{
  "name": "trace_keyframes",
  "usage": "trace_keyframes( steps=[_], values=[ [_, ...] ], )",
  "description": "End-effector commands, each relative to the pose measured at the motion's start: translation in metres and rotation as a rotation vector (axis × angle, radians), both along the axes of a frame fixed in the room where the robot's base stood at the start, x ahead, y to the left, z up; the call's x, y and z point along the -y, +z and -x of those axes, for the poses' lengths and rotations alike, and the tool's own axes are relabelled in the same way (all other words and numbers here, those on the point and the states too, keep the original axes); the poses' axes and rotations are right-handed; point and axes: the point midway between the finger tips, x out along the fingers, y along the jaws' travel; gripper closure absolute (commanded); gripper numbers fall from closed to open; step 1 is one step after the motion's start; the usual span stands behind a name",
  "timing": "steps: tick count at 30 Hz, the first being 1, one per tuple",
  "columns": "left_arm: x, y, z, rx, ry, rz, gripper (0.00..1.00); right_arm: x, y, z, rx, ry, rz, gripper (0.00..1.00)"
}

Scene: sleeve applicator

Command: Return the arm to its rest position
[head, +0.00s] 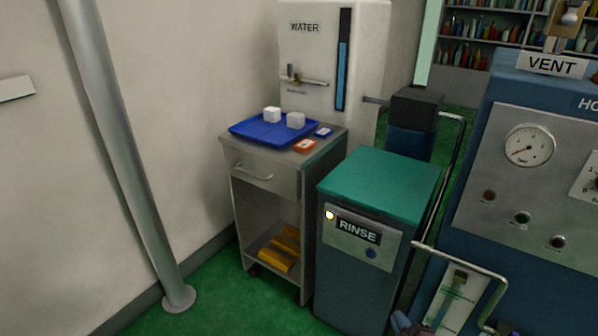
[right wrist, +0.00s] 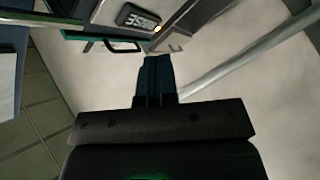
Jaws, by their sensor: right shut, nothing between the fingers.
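My right gripper (right wrist: 157,62) is in the middle of the right wrist view, its two dark fingers together with nothing between them. It points toward the pale wall and floor area and appears apart from everything around it. In the head view, only a small dark bluish part, likely of my right gripper (head: 408,324), shows at the bottom edge; the rest of that arm is out of frame. My left gripper is not in view.
The rinse unit (head: 375,180) with a green lid stands mid-picture. Left of it is a cart (head: 262,172) with a blue tray (head: 248,130) holding white blocks. A grey pole (head: 120,150) stands left. The blue vent console (head: 535,230) fills the right. Green floor is open at front left.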

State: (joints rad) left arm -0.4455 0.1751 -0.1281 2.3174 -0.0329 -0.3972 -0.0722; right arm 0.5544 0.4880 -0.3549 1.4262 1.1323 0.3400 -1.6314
Motion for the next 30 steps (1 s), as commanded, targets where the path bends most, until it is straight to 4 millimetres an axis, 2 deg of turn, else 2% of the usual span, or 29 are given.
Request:
trace_keyframes(
  steps=[1, 7, 9, 17, 20, 24, 30],
  values=[
    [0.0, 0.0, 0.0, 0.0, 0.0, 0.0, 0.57, 0.013, 0.002, -0.002, 0.004, 0.002, 0.028, 1.0],
    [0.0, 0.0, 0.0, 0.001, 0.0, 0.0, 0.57, 0.057, 0.012, -0.01, 0.019, 0.008, 0.122, 1.0],
    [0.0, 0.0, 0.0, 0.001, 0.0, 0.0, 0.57, 0.049, 0.005, 0.011, -0.012, 0.033, 0.086, 1.0],
    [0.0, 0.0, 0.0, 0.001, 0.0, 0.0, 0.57, 0.041, -0.006, 0.075, -0.124, 0.109, -0.009, 1.0],
    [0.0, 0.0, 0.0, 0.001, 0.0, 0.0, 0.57, 0.039, -0.009, 0.108, -0.189, 0.134, -0.049, 1.0],
    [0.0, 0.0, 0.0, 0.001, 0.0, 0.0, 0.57, 0.038, -0.01, 0.165, -0.308, 0.153, -0.11, 1.0],
    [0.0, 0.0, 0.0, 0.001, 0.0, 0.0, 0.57, 0.043, 0.001, 0.244, -0.489, 0.119, -0.183, 1.0]
  ],
)
